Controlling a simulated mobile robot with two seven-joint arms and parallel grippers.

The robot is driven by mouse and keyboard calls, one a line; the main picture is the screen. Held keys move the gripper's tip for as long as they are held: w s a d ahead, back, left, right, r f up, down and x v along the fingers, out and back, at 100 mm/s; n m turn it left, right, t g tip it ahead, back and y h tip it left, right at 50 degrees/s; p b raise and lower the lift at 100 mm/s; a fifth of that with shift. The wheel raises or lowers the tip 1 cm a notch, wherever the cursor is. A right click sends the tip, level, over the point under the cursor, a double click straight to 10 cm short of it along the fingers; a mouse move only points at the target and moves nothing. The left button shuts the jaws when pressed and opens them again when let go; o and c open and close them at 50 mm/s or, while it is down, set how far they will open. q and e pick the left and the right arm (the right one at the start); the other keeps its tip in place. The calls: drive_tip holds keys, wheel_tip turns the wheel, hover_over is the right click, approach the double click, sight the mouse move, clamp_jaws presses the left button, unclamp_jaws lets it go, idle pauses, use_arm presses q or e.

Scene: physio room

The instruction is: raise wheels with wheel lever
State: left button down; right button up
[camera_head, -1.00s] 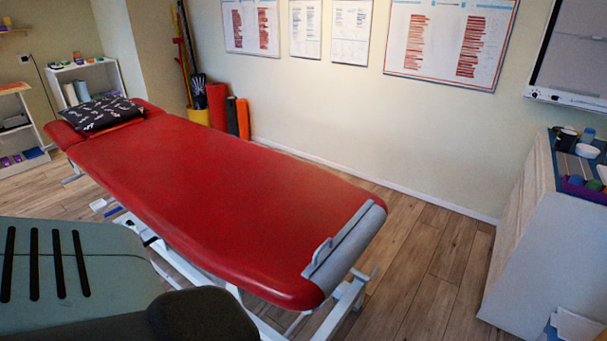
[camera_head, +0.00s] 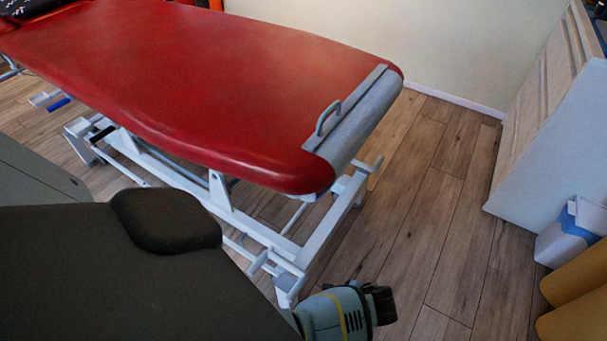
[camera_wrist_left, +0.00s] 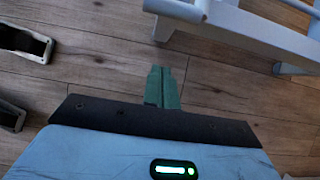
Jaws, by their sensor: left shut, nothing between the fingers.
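The red treatment table (camera_head: 215,80) stands on a white wheeled frame (camera_head: 325,230). A short white bar (camera_head: 258,263) sticks out low at the frame's near end, and a pale stub (camera_head: 372,164) shows under the table's end. I cannot tell which is the wheel lever. In the left wrist view, my left gripper's green fingers (camera_wrist_left: 163,88) are shut and empty above the wooden floor. The white frame (camera_wrist_left: 240,25) lies beyond them, apart from the fingertips. In the head view my left arm covers the lower left, and its fingers are hidden. My right gripper is out of view.
A blue pedal (camera_head: 59,104) and a black pedal (camera_head: 103,134) sit low on the table's left side. A white cabinet (camera_head: 545,130) stands at right, with a blue-and-white box (camera_head: 568,235) beside it. Wooden floor (camera_head: 440,220) is clear between table and cabinet.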

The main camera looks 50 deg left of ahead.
use_arm(q)
drive_tip(key=shift+w+r, duration=0.1)
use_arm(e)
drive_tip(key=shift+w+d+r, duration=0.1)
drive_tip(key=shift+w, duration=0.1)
